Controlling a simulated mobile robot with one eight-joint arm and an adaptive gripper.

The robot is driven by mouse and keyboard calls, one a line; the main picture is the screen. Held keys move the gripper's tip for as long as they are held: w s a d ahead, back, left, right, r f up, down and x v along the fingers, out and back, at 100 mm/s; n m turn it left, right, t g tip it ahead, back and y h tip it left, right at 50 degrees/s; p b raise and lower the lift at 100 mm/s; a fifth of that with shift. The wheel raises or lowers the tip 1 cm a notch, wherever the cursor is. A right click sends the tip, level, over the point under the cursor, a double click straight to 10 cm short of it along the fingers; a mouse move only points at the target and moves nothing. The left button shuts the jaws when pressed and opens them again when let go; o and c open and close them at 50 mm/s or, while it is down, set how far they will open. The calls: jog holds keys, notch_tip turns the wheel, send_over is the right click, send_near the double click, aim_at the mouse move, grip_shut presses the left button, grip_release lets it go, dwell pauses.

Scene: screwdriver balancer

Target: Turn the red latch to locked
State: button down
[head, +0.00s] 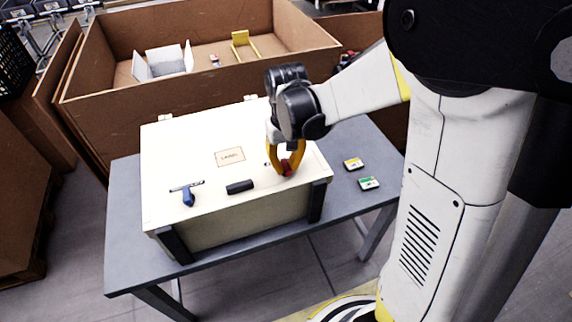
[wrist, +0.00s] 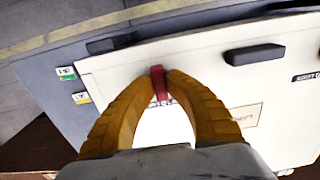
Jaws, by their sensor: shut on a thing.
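The red latch (wrist: 159,83) shows in the wrist view on the top of the cream case, near its edge. My gripper (wrist: 159,77) has its two yellow fingers closed on the latch from both sides. In the head view my gripper (head: 286,172) points down at the right front part of the lid, with the red latch (head: 286,168) between its fingertips. The cream case (head: 190,150) is shut and stands on the grey table. A marking on the lid behind the latch is mostly hidden by my fingers, so the latch's position against it cannot be read.
A label (head: 230,156) is on the lid. Yellow (head: 354,164) and green (head: 369,183) small items lie on the table (head: 345,190) to the right. Large cardboard boxes (head: 105,85) stand behind.

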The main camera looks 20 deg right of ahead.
jog(key=c, duration=1.4)
grip_release()
notch_tip(320, 180, up, 12)
jog(key=shift+r, duration=0.1)
jog(key=shift+s, duration=0.1)
